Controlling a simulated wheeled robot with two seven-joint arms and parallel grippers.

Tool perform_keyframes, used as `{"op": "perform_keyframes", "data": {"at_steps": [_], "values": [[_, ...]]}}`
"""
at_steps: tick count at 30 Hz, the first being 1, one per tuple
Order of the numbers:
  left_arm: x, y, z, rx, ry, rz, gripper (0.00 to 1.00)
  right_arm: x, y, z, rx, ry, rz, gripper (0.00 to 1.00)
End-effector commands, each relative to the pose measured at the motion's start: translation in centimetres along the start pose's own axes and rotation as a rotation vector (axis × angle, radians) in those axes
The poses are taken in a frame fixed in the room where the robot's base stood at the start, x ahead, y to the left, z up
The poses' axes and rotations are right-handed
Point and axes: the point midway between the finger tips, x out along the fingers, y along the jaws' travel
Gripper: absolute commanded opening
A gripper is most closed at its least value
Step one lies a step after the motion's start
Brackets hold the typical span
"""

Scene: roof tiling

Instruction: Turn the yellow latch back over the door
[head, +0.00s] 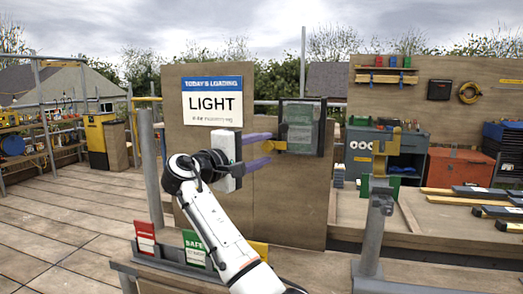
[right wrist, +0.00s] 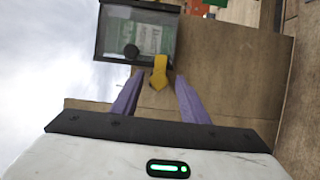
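The yellow latch (head: 276,146) sits at the left edge of a dark-framed cabinet door (head: 301,127) on the wooden panel. It sticks out sideways from the door's edge, and its pointed end also shows in the right wrist view (right wrist: 160,74). The door, with a pale green sheet behind its pane, also shows there (right wrist: 150,33). My right gripper (head: 269,148) has purple fingers and is open, with its tips on either side of the latch and gaps visible in the right wrist view (right wrist: 159,80). I cannot tell whether either finger touches it. My left gripper is not in view.
A "LIGHT" sign (head: 212,102) is on the panel left of the door. A grey post with a yellow top (head: 381,180) stands at the right front. Red and green cards (head: 146,240) stand in a rack below my right arm. Tools lie on the right bench.

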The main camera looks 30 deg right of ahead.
Motion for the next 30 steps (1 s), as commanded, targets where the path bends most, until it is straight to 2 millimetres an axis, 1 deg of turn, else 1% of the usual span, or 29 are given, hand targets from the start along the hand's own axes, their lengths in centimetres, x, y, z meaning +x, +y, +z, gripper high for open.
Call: {"op": "perform_keyframes", "data": {"at_steps": [5,8,15,18,21,25,30], "values": [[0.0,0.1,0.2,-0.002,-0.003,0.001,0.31,-0.4,0.1,0.0,0.001,0.001,0.002,0.41],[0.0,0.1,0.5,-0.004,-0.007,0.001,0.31,-1.5,0.0,0.0,0.001,0.001,0.002,0.41],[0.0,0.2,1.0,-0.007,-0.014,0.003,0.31,-6.3,0.0,-0.1,0.0,0.004,0.0,0.41],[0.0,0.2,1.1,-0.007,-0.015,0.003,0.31,-8.0,0.0,0.0,0.001,0.002,0.0,0.41],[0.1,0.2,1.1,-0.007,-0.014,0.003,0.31,-9.3,0.0,-0.1,0.0,0.002,0.0,0.41],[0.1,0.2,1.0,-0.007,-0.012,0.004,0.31,-10.2,0.0,0.0,0.0,0.001,0.0,0.41],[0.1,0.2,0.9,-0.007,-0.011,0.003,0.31,-10.3,0.0,0.0,0.0,0.0,0.0,0.41]]}}
